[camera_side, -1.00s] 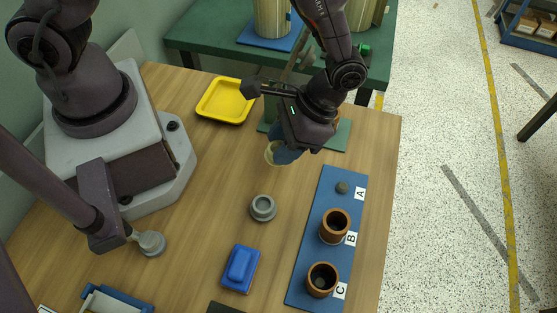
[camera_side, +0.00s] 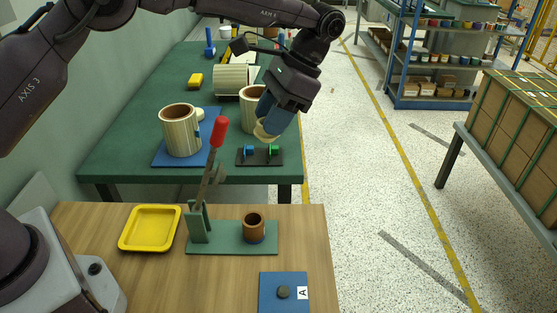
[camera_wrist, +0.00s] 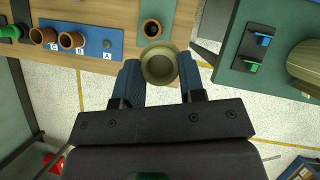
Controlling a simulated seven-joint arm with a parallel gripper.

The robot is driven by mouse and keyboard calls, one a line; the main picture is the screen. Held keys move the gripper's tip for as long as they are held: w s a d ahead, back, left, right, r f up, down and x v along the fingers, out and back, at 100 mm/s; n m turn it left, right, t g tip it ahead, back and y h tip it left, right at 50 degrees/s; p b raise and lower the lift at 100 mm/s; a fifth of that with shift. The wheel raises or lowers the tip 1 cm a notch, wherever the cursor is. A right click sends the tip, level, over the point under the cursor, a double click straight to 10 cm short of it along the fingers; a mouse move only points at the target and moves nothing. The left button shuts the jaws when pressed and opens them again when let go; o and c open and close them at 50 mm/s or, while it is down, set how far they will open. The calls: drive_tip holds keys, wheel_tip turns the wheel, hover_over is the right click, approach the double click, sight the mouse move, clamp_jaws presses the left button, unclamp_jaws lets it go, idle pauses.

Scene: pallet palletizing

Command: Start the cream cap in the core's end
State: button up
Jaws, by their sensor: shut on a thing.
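My gripper (camera_side: 267,128) is shut on a cream cap (camera_side: 264,133), held by its blue fingers near the front right of the green table. In the wrist view the cap (camera_wrist: 159,66) is round and hollow, its opening facing the camera, between the fingertips (camera_wrist: 160,78). A brown core (camera_side: 254,229) stands upright in a green fixture (camera_side: 208,247) on the wooden table; the wrist view also shows this core (camera_wrist: 152,29). The cap is apart from it. Another roll (camera_side: 252,112) is partly hidden by my gripper.
A red-handled lever (camera_side: 217,133) rises beside the fixture's core. A dark plate with blue and green clips (camera_side: 260,160) lies below the cap in the picture. A yellow tray (camera_side: 150,228) is at left. Brown cores B (camera_wrist: 71,41) and C (camera_wrist: 43,36) stand on a blue strip (camera_wrist: 100,36).

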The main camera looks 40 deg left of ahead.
drive_tip(key=s+a+r+n, duration=0.2)
drive_tip(key=a+r, duration=0.4)
drive_tip(key=a, duration=0.2)
drive_tip(key=w+d+f+m, duration=0.1)
drive_tip(key=w+d+f, duration=0.2)
drive_tip(key=d+f, duration=1)
drive_tip(key=s+d+f+n+h, duration=0.2)
drive_tip(key=s+f+n, duration=0.1)
drive_tip(key=s, duration=0.2)
drive_tip(key=s+a+n+h, duration=0.1)
drive_tip(key=a+n+h, duration=0.3)
drive_tip(key=a+n, duration=0.3)
drive_tip(key=shift+s+f+n+t, duration=0.3)
drive_tip(key=shift+n+t, duration=0.1)
drive_tip(key=shift+n, duration=0.6)
drive_tip(key=shift+f, duration=0.1)
